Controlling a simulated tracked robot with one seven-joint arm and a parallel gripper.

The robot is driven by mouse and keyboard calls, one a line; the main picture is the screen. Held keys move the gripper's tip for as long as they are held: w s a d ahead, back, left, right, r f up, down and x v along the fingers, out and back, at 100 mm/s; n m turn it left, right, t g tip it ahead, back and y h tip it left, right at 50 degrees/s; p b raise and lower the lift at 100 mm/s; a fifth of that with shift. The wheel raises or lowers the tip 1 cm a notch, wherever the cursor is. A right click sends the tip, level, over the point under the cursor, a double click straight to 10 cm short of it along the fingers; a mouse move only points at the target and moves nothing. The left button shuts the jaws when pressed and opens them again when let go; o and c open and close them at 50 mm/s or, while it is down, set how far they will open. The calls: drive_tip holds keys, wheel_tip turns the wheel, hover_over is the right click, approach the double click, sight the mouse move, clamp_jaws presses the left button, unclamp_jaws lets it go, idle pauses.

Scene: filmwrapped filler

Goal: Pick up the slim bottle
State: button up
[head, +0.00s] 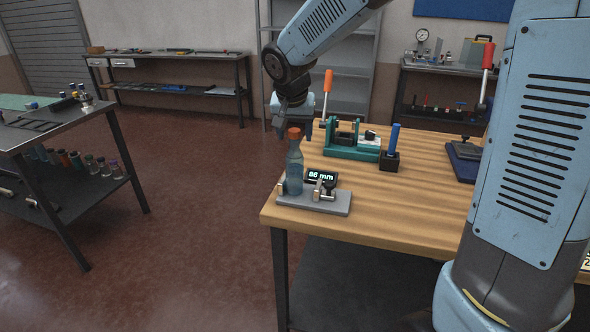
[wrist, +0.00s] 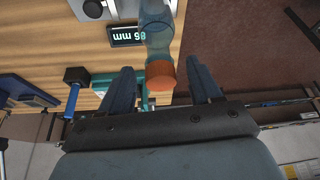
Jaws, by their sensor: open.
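The slim bottle (head: 294,168) is bluish and see-through, with an orange cap. It stands upright on a grey plate (head: 335,207) at the table's near left corner. In the wrist view the bottle's orange cap (wrist: 160,74) shows between the two fingers, with the body (wrist: 157,28) beyond it. My gripper (head: 292,127) is open, pointing down at the height of the bottle's top. In the wrist view my gripper (wrist: 162,85) has a gap on each side of the cap. Whether a finger touches the bottle cannot be told.
A display reading 86 mm (head: 321,176) and small metal fittings (head: 325,189) stand on the plate close to the bottle. A green fixture (head: 352,144) and a black block with a blue handle (head: 391,155) stand behind. The wooden table (head: 400,205) is bare at front.

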sight(294, 163)
drive_tip(key=shift+x, duration=1.45)
clamp_jaws()
